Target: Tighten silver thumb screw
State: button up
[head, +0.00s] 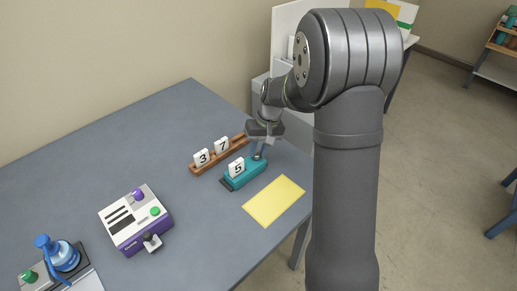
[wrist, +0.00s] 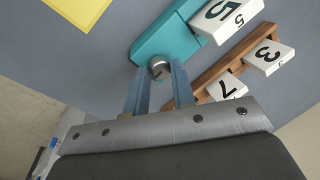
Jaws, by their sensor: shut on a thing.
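The silver thumb screw (wrist: 159,69) is a small round metal knob at the end of a teal block (wrist: 150,45). In the wrist view it sits between the tips of my gripper's two blue-grey fingers (wrist: 159,76). My gripper is shut on the screw. In the head view my gripper (head: 260,150) points down at the far right end of the teal block (head: 246,175); the screw is too small and covered there to make out. A white tile with a 5 (head: 237,168) stands on the teal block.
A wooden rack (head: 212,160) with tiles 3 (head: 202,158) and 7 (head: 222,145) stands close behind the teal block. A yellow sheet (head: 273,201) lies in front. A white and purple box (head: 136,220) and a blue device (head: 62,256) are at left. The grey table (head: 150,130) between is clear.

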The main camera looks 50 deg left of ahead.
jog(key=o, duration=1)
jog(key=shift+r, duration=0.1)
jog(key=v, duration=1.7)
jog(key=shift+r, duration=0.2)
jog(key=shift+f, duration=0.1)
jog(key=x, duration=1.7)
jog(key=shift+f, duration=0.2)
